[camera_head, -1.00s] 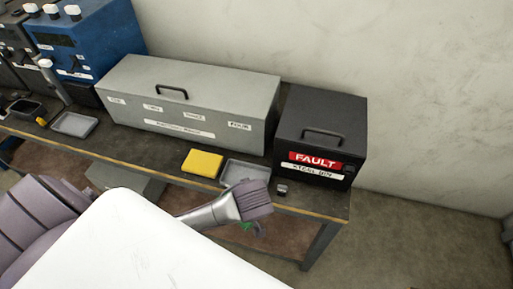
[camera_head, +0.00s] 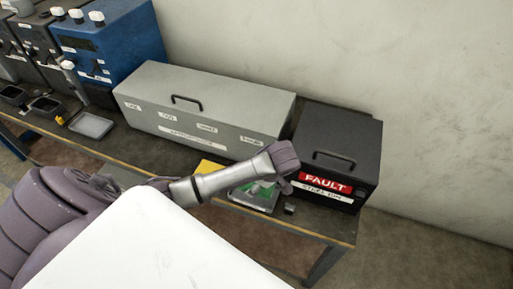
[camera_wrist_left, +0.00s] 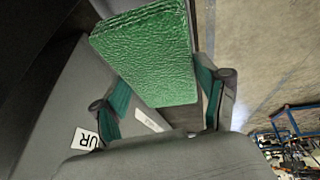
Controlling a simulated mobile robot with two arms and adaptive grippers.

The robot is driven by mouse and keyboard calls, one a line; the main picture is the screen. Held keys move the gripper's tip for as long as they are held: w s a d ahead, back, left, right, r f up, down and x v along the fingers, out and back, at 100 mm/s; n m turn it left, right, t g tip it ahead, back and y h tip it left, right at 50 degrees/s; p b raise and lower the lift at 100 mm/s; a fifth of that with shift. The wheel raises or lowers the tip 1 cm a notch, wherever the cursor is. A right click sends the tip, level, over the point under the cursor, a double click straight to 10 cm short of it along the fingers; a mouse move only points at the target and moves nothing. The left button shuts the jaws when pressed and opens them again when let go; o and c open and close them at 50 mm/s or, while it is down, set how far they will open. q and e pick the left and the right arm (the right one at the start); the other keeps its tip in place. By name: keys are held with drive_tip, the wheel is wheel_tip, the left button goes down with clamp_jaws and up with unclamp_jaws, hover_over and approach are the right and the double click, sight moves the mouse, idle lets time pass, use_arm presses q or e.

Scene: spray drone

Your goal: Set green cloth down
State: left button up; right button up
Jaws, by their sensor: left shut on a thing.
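The green cloth (camera_wrist_left: 148,52) is a thick textured pad. It lies between the fingers of my left gripper (camera_wrist_left: 160,82) in the left wrist view, and the gripper is shut on it. In the head view, the green cloth (camera_head: 262,191) shows partly below my left arm's end, over a grey tray (camera_head: 250,203) near the bench's front edge. My left gripper (camera_head: 272,187) is mostly hidden there by my arm. I cannot tell whether the cloth touches the tray. My right gripper is not in view.
A yellow pad (camera_head: 209,168) lies left of the tray, partly behind my arm. A black box labelled FAULT (camera_head: 340,150) stands at the right, and a long grey case (camera_head: 205,105) behind. A small dark item (camera_head: 290,208) sits by the tray. Another grey tray (camera_head: 91,125) lies left.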

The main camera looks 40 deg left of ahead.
use_arm(q)
drive_tip(key=shift+w+a+f, duration=0.25)
drive_tip(key=shift+w+f, duration=0.15)
wheel_tip(320, 180, down, 3)
drive_tip(key=shift+f+p, duration=0.1)
drive_tip(key=shift+p, duration=0.4)
drive_tip(key=shift+f, duration=0.25)
drive_tip(key=shift+f, duration=0.7)
drive_tip(key=o, duration=1.1)
drive_tip(key=shift+s, duration=0.1)
drive_tip(key=shift+r, duration=0.1)
